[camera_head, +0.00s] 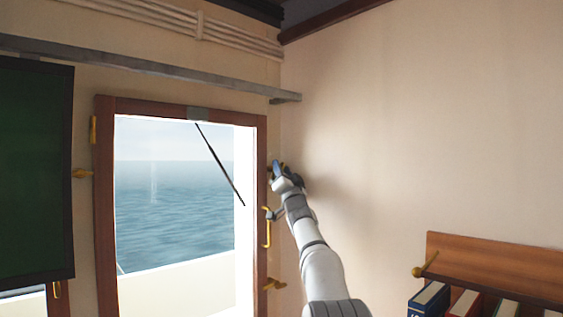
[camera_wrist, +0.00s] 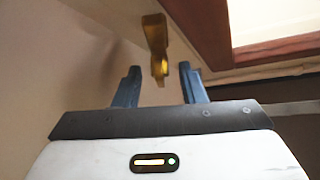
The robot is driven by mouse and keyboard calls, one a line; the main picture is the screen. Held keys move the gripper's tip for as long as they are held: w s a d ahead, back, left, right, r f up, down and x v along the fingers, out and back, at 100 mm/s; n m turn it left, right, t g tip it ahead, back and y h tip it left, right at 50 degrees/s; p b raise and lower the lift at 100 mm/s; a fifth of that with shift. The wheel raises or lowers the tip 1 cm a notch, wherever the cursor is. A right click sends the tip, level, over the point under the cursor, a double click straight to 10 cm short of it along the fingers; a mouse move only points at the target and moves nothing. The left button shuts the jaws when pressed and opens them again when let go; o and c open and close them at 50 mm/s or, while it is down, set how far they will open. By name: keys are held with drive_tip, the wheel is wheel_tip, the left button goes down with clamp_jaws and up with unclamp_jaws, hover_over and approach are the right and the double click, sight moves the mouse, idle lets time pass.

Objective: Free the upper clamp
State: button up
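The upper clamp is a brass piece on the right side of the wooden window frame. In the wrist view the clamp (camera_wrist: 155,38) hangs ahead of my gripper (camera_wrist: 159,70), with its narrow lower end between the two blue fingertips. The fingers are open, with a visible gap on both sides of the brass. In the head view my gripper (camera_head: 279,170) is at the right edge of the window frame (camera_head: 262,190) and hides most of this clamp. Another brass clamp (camera_head: 273,284) sits lower on the same side.
A brass handle (camera_head: 267,228) is on the frame's right side, just left of my arm. A grey rail (camera_head: 150,68) runs above the window. A dark green panel (camera_head: 35,165) is at the left. A wooden shelf (camera_head: 490,268) with books is at the lower right.

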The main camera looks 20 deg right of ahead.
drive_tip(key=shift+w+r, duration=0.4)
drive_tip(key=shift+c, duration=0.3)
clamp_jaws()
